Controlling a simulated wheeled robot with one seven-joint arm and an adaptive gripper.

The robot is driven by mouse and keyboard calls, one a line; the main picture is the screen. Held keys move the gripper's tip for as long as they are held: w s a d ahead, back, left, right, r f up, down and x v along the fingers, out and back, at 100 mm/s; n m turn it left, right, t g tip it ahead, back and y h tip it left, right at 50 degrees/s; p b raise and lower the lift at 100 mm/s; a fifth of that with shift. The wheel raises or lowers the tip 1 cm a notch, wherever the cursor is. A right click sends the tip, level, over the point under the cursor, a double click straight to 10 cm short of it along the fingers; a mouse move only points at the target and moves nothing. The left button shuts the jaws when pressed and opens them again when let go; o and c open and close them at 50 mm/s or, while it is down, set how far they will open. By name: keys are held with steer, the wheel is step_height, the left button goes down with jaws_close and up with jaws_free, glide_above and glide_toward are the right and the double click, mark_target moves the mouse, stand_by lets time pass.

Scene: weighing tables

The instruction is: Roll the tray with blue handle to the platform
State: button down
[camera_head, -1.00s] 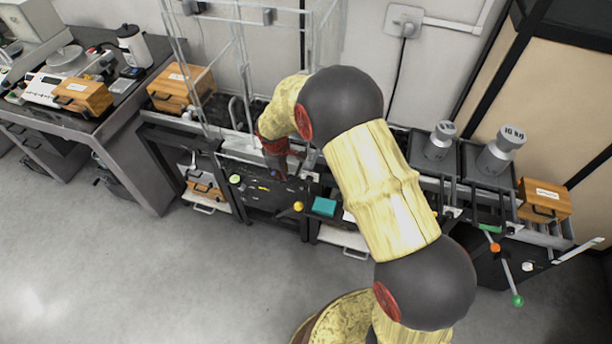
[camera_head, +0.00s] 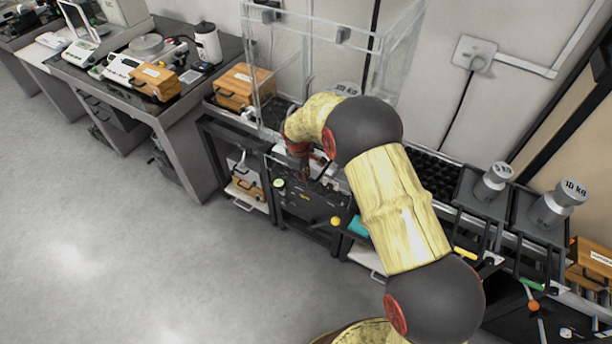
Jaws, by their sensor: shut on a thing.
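My gripper (camera_head: 304,170), small and dark, points down at the front edge of the bench beside the clear-walled enclosure (camera_head: 318,40). It is shut on what appears to be the tray's handle; the fingers hide the handle, and no blue shows clearly. A grey weight marked 20 kg (camera_head: 347,88) shows behind my arm; the tray under it is hidden by the arm. The platform is not clearly seen; the enclosure's base, just behind the gripper, is partly covered by my arm.
Two dark trays with a smaller weight (camera_head: 493,181) and a 10 kg weight (camera_head: 558,203) stand at right, with yellow (camera_head: 465,252) and green (camera_head: 533,284) handles. A black roller track (camera_head: 440,170) runs along the bench. A wooden box (camera_head: 243,87) sits left. Floor at left is clear.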

steer(key=c, duration=1.9)
jaws_free()
steer(key=r, duration=0.4)
steer(key=s+r, duration=0.1)
steer(key=r, duration=0.2)
steer(key=s+a+r, duration=0.1)
steer(key=r, duration=0.3)
steer(key=shift+a+r, duration=0.1)
steer(key=shift+r, duration=0.2)
steer(key=shift+w, duration=0.1)
steer(key=shift+c, duration=0.3)
